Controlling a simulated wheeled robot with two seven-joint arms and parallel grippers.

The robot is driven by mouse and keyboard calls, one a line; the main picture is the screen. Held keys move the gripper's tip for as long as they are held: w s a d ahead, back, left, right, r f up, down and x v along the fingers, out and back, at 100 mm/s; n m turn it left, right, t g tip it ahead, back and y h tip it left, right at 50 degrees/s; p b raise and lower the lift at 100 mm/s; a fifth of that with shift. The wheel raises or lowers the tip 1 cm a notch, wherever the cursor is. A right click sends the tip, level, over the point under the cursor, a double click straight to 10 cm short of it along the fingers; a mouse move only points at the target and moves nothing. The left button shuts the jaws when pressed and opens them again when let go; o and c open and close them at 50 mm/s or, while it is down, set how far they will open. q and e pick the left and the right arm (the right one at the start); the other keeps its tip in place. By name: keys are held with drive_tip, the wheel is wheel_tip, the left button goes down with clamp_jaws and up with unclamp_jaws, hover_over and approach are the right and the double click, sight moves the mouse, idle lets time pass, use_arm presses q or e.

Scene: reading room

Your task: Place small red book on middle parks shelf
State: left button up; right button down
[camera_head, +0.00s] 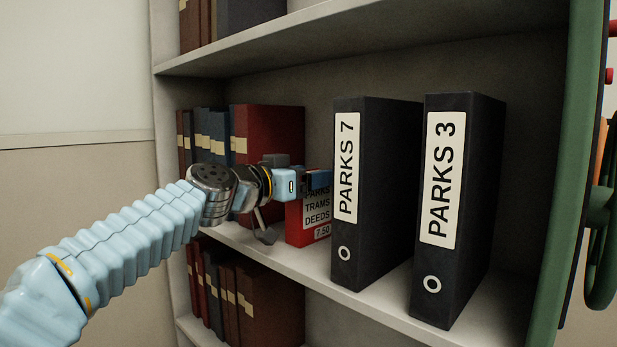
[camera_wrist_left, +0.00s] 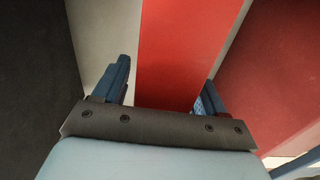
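In the left wrist view the red book (camera_wrist_left: 183,55) lies between the fingers of my left gripper (camera_wrist_left: 163,85). A gap shows between the left finger and the book. The right finger is close to the book's other side; contact cannot be told. My right gripper is not in view.
A PARKS 3 binder (camera_head: 456,205) stands right of PARKS 7. Larger dark red books (camera_head: 275,135) and several blue and brown books stand at the left of the middle shelf. Shelf boards lie above and below. A green upright (camera_head: 565,180) bounds the right side.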

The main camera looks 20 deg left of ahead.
use_arm(q)
drive_tip(key=shift+s, duration=0.1)
drive_tip(key=b+v, duration=0.2)
drive_tip(key=v, duration=0.9)
drive_tip(key=shift+s+a+b, duration=0.2)
drive_tip(key=shift+s+b, duration=0.15)
